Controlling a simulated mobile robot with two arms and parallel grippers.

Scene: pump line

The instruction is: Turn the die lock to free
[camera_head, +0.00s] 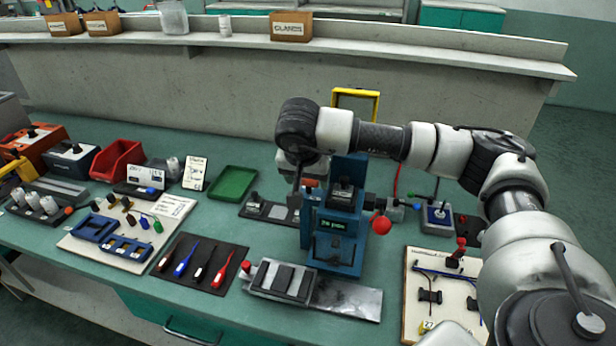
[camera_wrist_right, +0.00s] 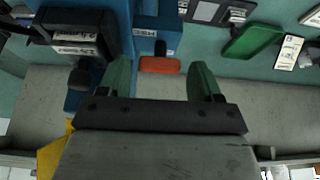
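The blue press (camera_head: 335,250) stands on the green bench, with a dark head block and a lit label on its front. A small orange bar (camera_head: 311,182) on a labelled blue block (camera_head: 312,193) shows at the press's upper left; it may be the die lock. The bar also shows in the right wrist view (camera_wrist_right: 160,65), lying crosswise below a dark stem. My right gripper (camera_wrist_right: 160,72) is open, its two green fingers on either side of the bar with gaps. In the head view my wrist hides most of this gripper. My left gripper is not in view.
A red ball knob (camera_head: 381,225) sticks out at the press's right. A yellow frame (camera_head: 356,92) rises behind it. A green tray (camera_head: 233,183) lies left, and a mat with screwdrivers (camera_head: 201,264) lies front left. A wiring board (camera_head: 440,290) is front right.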

